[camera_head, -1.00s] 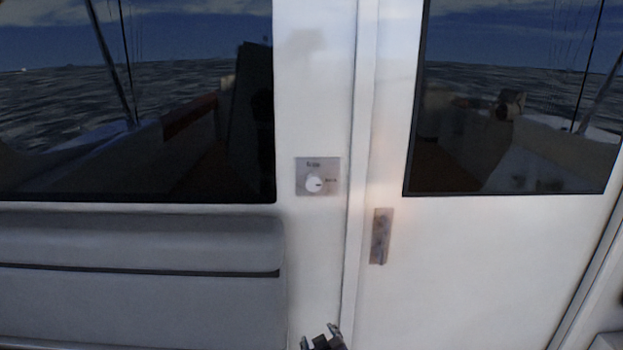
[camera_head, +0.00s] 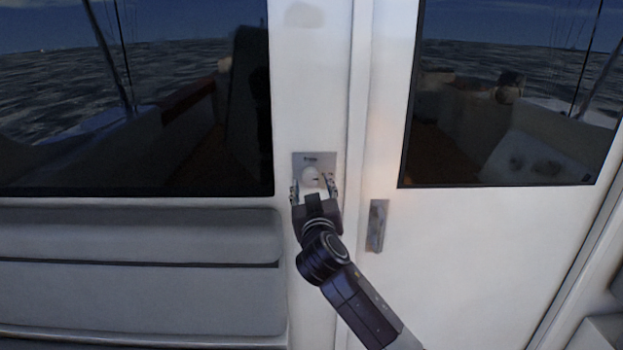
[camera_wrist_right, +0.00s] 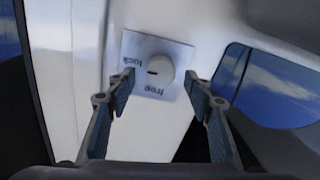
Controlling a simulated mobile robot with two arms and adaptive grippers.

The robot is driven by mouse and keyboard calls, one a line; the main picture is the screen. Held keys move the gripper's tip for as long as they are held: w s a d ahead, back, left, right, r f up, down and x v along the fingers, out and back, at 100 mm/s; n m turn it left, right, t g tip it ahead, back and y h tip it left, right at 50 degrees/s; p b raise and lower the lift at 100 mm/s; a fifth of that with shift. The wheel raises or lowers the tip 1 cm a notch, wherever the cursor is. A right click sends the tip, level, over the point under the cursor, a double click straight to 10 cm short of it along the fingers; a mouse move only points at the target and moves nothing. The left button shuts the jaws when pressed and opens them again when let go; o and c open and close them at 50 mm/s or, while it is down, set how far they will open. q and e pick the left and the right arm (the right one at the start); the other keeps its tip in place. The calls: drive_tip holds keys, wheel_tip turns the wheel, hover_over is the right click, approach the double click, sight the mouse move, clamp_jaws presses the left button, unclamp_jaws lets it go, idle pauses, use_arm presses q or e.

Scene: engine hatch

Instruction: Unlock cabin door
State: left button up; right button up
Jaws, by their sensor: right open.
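The lock plate (camera_head: 327,158) is a grey square on the white wall strip left of the door, with a round white knob (camera_head: 311,175) on it. My right gripper (camera_head: 311,186) is open, its two fingers on either side of the knob in the head view. In the right wrist view the knob (camera_wrist_right: 159,69) lies ahead, between and beyond the open fingertips (camera_wrist_right: 161,78); I cannot tell whether they touch it. The plate (camera_wrist_right: 136,42) reads "lock" and "free"; the knob's dark mark points toward "lock". The cabin door (camera_head: 470,250) appears closed. My left gripper is not in view.
A recessed metal door handle (camera_head: 376,227) sits right of the lock, near the door's edge. A grey padded seat back (camera_head: 140,245) is at the lower left. Dark windows (camera_head: 130,110) reflect a deck and sea. The wall around the plate is clear.

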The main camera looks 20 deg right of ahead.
sight(311, 177)
drive_tip(key=shift+x, duration=1.2)
drive_tip(key=c, duration=1.2)
drive_tip(key=shift+o, duration=0.2)
